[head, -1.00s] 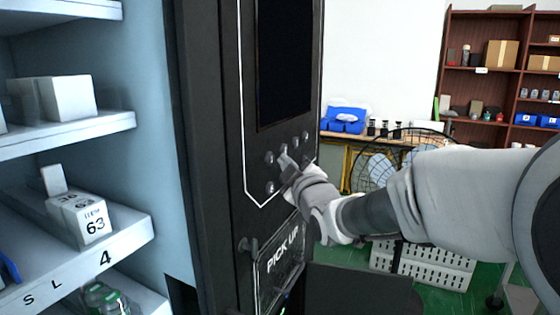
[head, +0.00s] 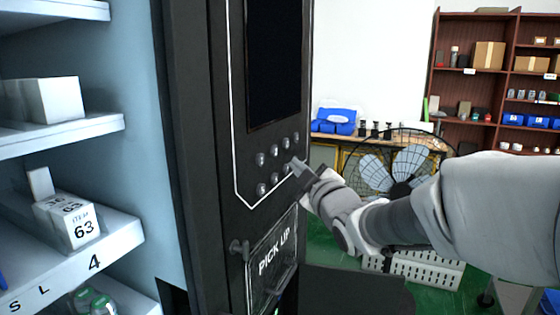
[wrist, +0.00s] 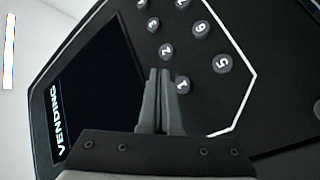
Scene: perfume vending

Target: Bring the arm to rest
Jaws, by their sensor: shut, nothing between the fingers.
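My gripper (head: 296,166) is in front of the black vending machine's button panel, at the right end of the round grey buttons (head: 262,159) in the head view. In the wrist view my gripper (wrist: 158,74) shows its two fingers together with nothing between them. The fingers overlap the panel near the button marked 1 (wrist: 182,85); whether they touch it I cannot tell. The dark screen (wrist: 98,92) lies to the left there. My forearm reaches in from the right in the head view.
The pick-up door (head: 272,262) is below the buttons. Shelves with white item boxes (head: 66,220) are at the left. A large fan (head: 400,170), a white crate (head: 432,270) and a brown shelf unit (head: 462,95) stand behind my arm.

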